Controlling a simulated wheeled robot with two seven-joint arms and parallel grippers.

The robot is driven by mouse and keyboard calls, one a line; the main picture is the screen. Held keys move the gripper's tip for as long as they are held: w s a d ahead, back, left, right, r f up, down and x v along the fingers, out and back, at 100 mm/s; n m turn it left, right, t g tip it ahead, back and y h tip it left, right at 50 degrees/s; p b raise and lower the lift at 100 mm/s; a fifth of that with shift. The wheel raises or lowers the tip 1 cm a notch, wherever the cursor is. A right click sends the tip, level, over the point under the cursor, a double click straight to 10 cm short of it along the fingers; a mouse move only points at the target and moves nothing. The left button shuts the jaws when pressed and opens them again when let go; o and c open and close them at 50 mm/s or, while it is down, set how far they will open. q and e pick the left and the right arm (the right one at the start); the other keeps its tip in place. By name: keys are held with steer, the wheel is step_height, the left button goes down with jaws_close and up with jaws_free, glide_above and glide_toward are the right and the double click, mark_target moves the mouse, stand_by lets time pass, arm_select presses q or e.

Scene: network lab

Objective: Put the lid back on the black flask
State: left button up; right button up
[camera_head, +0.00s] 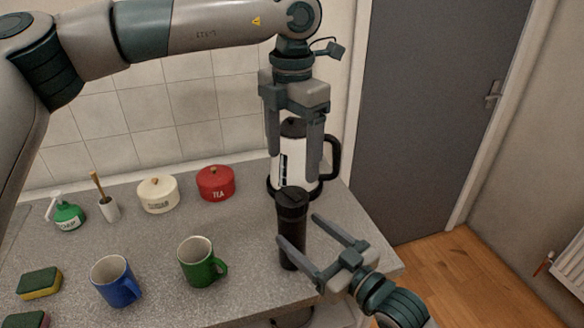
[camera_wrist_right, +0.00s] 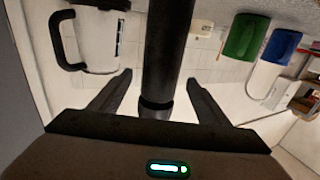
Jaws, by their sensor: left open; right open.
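The black flask (camera_head: 291,243) stands upright near the right front of the counter. Its black lid (camera_head: 291,198) sits at the top of the flask; I cannot tell whether it is fully seated. My left gripper (camera_head: 293,168) is open and empty, pointing down just above the lid. My right gripper (camera_head: 298,229) is open, with one finger on each side of the flask's body. In the right wrist view the flask (camera_wrist_right: 168,50) runs down between the open fingers of the right gripper (camera_wrist_right: 158,88), with a ring-like edge near its lower end. Contact with the fingers is not clear.
A white coffee pot (camera_head: 291,150) with a black handle stands close behind the flask. A green mug (camera_head: 200,268) and a blue mug (camera_head: 114,284) stand to the left. Red (camera_head: 216,184) and cream (camera_head: 158,196) pots stand at the back. The counter's right edge is near.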

arm_select(q)
step_height(320, 180, down, 2)
steer(key=shift+f+b, duration=0.2)
steer(key=shift+b, duration=0.8)
arm_select(e)
steer(key=v, duration=0.9)
steer(key=shift+s+d, duration=0.1)
